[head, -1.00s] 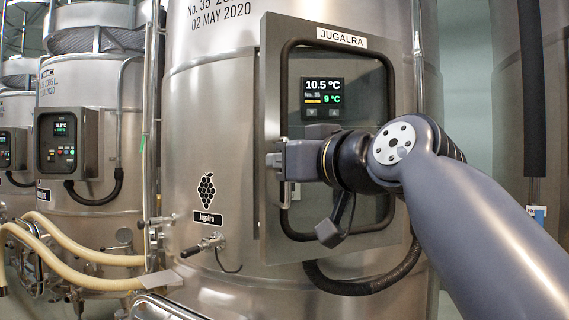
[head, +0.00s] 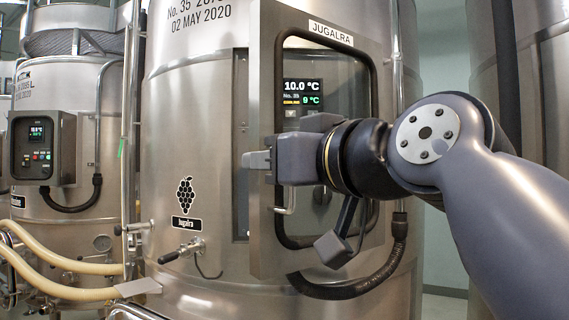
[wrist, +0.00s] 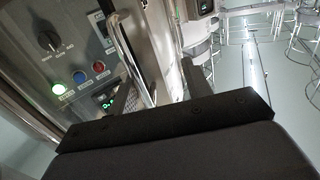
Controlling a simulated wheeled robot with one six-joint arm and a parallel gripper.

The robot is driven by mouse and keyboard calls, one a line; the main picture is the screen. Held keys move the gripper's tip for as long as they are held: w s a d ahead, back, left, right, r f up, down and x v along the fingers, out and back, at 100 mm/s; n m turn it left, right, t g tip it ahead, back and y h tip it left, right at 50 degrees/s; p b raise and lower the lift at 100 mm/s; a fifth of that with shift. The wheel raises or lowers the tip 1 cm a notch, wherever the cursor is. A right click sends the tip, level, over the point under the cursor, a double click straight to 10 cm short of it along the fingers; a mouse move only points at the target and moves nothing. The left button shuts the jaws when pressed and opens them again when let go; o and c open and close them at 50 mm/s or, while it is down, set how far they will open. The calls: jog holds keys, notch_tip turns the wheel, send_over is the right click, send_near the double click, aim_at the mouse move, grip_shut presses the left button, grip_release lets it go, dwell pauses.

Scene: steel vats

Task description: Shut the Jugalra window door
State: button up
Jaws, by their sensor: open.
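The Jugalra window door (head: 268,262) stands ajar in the head view, its left edge swung out from the steel box and its right side nearer the tank. It has a black-gasketed glass pane and a JUGALRA label (head: 331,35). Its metal bar handle (head: 285,209) is partly hidden behind my gripper (head: 257,160). In the wrist view the shiny handle (wrist: 130,62) runs between the fingers of my gripper (wrist: 160,88), which is open. I cannot tell whether a finger touches it.
Behind the door, a display (head: 302,92) reads 10.0 and 9 °C. The wrist view shows a knob (wrist: 48,40) and lit buttons. A valve (head: 183,250) and black hose (head: 345,290) are low on the tank. Pale hoses (head: 70,292) lie left.

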jog(key=o, duration=1.2)
jog(key=s, duration=0.4)
jog(key=shift+s+d, duration=0.1)
jog(key=shift+d, duration=0.05)
